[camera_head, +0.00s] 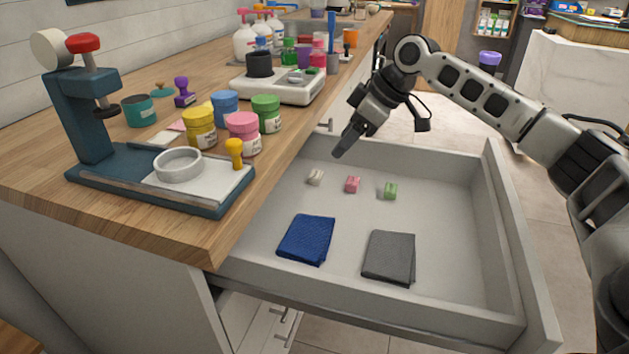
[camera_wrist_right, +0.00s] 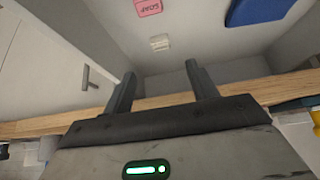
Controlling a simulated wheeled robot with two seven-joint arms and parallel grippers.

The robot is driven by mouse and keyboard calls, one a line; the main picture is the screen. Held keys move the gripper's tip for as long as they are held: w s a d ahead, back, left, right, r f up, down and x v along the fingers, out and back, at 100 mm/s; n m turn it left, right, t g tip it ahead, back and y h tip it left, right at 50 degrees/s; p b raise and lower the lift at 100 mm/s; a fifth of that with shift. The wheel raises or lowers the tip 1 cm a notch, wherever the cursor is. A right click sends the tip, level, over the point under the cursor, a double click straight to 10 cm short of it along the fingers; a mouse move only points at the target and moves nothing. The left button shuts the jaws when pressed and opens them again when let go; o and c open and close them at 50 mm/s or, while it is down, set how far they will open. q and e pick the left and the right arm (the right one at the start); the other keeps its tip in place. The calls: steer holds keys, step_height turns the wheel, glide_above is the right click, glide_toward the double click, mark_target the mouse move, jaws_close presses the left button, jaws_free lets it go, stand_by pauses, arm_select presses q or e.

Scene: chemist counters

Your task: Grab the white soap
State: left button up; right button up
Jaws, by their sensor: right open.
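The white soap (camera_head: 315,177) lies in the open drawer (camera_head: 465,245), near its back left, left of a pink soap (camera_head: 352,184) and a green soap (camera_head: 390,190). My right gripper (camera_head: 345,148) is above the drawer's back part, up and slightly right of the white soap, apart from it. In the right wrist view the white soap (camera_wrist_right: 160,42) shows beyond the two spread fingers (camera_wrist_right: 163,88), with nothing between them. The pink soap (camera_wrist_right: 148,7) is at that view's top edge. My left gripper is not in view.
A blue cloth (camera_head: 306,240) and a grey cloth (camera_head: 389,257) lie in the drawer's front. The wooden counter (camera_head: 215,235) borders the drawer on the left, with a press (camera_head: 85,120), several coloured jars (camera_head: 243,132) and a white scale (camera_head: 280,88) on it.

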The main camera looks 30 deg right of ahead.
mark_target(318, 174)
steer(key=x, duration=0.4)
steer(key=shift+w+f, duration=0.15)
steer(key=shift+f, duration=0.15)
steer(key=x, duration=0.1)
steer(key=b+x, duration=0.1)
steer(key=x, duration=0.2)
steer(key=shift+a+f+b, duration=0.1)
steer(key=shift+f+b, duration=0.15)
steer(key=shift+b, duration=0.1)
steer(key=shift+a+f, duration=0.15)
steer(key=shift+f, duration=0.25)
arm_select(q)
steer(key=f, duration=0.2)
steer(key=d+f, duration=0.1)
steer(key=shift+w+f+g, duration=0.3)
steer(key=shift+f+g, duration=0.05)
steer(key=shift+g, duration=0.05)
arm_select(e)
steer(key=c, duration=1.1)
